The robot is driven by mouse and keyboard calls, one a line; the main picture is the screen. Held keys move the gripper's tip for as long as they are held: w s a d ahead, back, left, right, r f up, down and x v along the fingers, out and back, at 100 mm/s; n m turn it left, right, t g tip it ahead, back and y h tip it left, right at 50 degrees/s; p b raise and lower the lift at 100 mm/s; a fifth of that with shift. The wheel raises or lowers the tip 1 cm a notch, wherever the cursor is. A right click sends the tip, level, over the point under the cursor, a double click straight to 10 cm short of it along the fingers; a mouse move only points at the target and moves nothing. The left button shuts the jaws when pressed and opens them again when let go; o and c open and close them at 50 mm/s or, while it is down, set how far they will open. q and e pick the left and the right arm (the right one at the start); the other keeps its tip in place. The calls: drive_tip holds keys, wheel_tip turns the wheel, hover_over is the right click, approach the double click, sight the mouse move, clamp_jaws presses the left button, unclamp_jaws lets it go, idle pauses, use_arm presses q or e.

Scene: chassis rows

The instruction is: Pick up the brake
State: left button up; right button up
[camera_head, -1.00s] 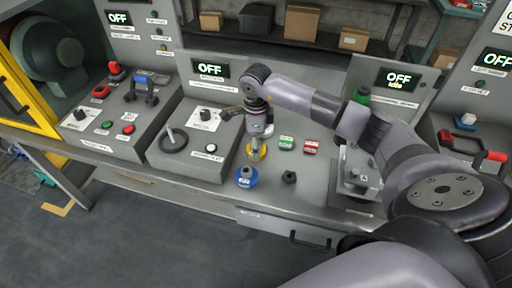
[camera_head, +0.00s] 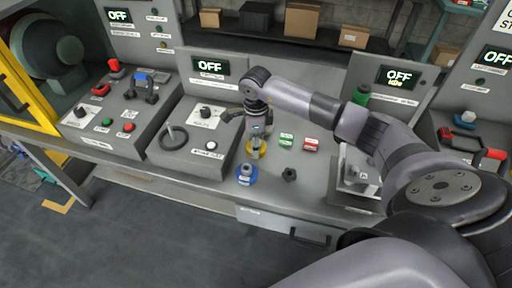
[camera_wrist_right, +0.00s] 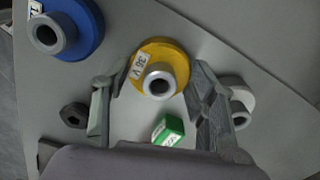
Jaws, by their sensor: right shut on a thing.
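The yellow disc (camera_head: 257,151), likely a brake, sits on the grey bench and carries a label reading 36 V and a metal hub. It also shows in the right wrist view (camera_wrist_right: 172,54). My right gripper (camera_head: 256,142) points down over it. In the wrist view, the fingers of my right gripper (camera_wrist_right: 157,82) stand on either side of the yellow disc and are shut on it. A blue disc (camera_head: 246,175) with a similar metal hub lies just in front; it is at the upper left in the wrist view (camera_wrist_right: 75,28). My left gripper is not in view.
A green box (camera_head: 286,141), a red box (camera_head: 310,145) and a black hexagonal part (camera_head: 289,175) lie close by. A white round part (camera_wrist_right: 240,98) is partly behind a finger. Control consoles with OFF displays (camera_head: 210,66) stand behind and left.

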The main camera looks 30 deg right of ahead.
drive_tip(key=shift+r, duration=0.1)
drive_tip(key=c, duration=0.7)
drive_tip(key=shift+r, duration=0.1)
